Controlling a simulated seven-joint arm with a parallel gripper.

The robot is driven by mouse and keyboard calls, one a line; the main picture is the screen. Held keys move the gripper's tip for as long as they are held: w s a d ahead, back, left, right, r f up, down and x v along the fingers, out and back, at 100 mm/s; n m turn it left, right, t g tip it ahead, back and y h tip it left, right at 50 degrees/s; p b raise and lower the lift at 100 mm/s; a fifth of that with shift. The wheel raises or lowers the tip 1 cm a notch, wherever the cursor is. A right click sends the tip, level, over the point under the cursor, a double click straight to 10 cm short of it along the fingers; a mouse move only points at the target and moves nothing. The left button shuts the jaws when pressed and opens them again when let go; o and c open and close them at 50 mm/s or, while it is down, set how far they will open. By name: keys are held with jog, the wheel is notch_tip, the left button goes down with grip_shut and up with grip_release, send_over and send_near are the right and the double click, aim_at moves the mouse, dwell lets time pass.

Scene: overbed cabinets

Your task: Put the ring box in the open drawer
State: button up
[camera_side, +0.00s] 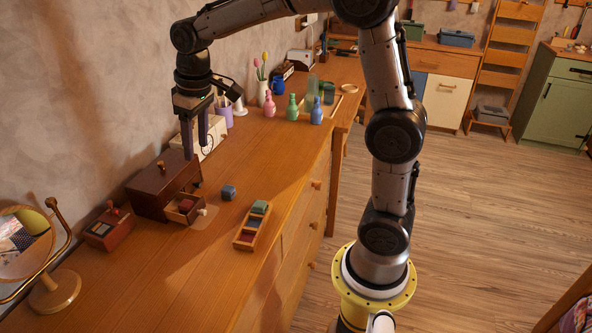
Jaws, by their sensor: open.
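A small blue ring box (229,192) sits alone on the wooden counter. To its left is a dark brown wooden chest (152,188) with a small drawer (194,217) pulled open toward the counter's front. A dark red box (186,205) shows inside the drawer. A wooden tray (238,244) in front holds a green box (259,207), a blue one and a red one in a row. My gripper (196,150) is open and empty, pointing down above and behind the chest's right end, well clear of the boxes.
A red-brown box (108,229) and a round mirror (25,245) stand at the left. A white box (209,138) is behind my gripper. Pink (269,104), green (292,108) and blue (316,111) bottles stand farther back. The counter's right side is largely clear.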

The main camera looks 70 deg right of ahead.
jog(key=s+a+t, duration=0.1)
jog(key=s+a, duration=0.1)
jog(key=s, duration=1)
jog(key=s+a+t, duration=0.1)
jog(key=s+t, duration=0.1)
jog(key=s, duration=0.9)
jog(key=shift+s+a+r+t, duration=0.2)
jog(key=shift+s+a+t, duration=0.1)
jog(key=shift+s+a, duration=0.05)
